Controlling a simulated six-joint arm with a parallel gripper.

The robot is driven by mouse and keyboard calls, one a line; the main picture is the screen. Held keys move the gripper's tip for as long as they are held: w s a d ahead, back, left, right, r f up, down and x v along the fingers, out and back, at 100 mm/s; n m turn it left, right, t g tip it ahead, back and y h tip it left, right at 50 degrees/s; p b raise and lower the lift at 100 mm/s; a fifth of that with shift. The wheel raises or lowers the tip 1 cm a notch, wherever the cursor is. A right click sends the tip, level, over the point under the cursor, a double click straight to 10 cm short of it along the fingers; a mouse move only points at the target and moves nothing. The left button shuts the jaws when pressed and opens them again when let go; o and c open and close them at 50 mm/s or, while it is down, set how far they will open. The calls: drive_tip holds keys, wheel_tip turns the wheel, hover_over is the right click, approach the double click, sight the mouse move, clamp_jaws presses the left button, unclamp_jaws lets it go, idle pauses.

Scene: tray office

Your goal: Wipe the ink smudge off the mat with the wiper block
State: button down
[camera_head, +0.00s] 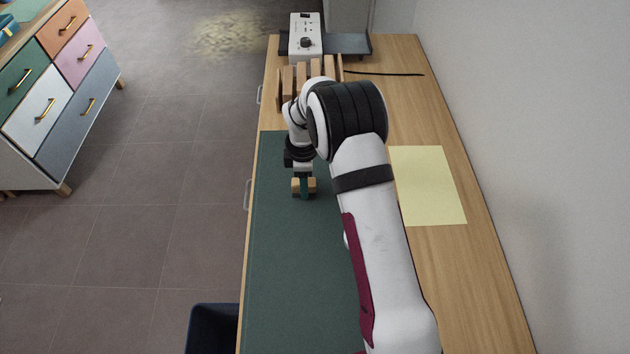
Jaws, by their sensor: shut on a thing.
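My gripper (304,182) points down over the far part of the dark green mat (290,275). It is shut on the wiper block (312,188), whose tan sides show to the left and right of a dark finger. The block is at or just above the mat; I cannot tell whether it touches. I see no ink smudge on the visible part of the mat. My arm covers the mat's right side.
A wooden slatted rack (301,78) stands beyond the mat, with a white device (305,40) behind it. A yellow sheet (430,185) lies right of my arm. A black cable (390,73) lies at the back. The mat's near left is clear.

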drive_tip(key=shift+a, duration=1.6)
drive_tip(key=shift+r, duration=4.1)
drive_tip(key=shift+d, duration=0.1)
